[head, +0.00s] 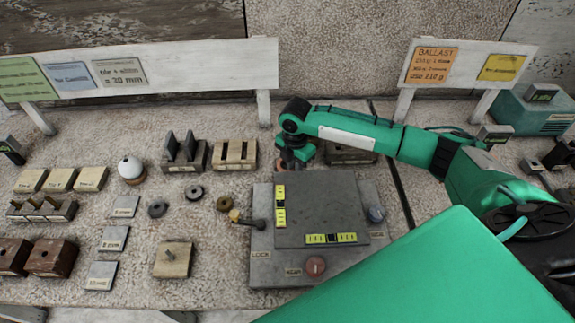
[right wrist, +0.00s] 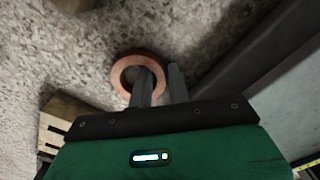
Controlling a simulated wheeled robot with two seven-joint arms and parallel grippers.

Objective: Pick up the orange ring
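The orange ring (right wrist: 124,76) lies flat on the speckled surface in the right wrist view. It looks copper-coloured. In the head view it is mostly hidden by my right gripper (head: 290,162). My right gripper points down beside the far edge of the grey plate. In the right wrist view its two fingers (right wrist: 161,84) are apart with a narrow gap. The left finger overlaps the ring's hole and the right finger is just outside its right side. I cannot tell whether either finger touches it. My left gripper is not in view.
A grey plate (head: 320,205) with yellow levels stands close to the right gripper. A slotted wooden block (head: 236,155) is left of it. Dark rings (head: 158,208), a white sphere (head: 131,169) and several blocks lie further left. A sign board (head: 150,68) stands behind.

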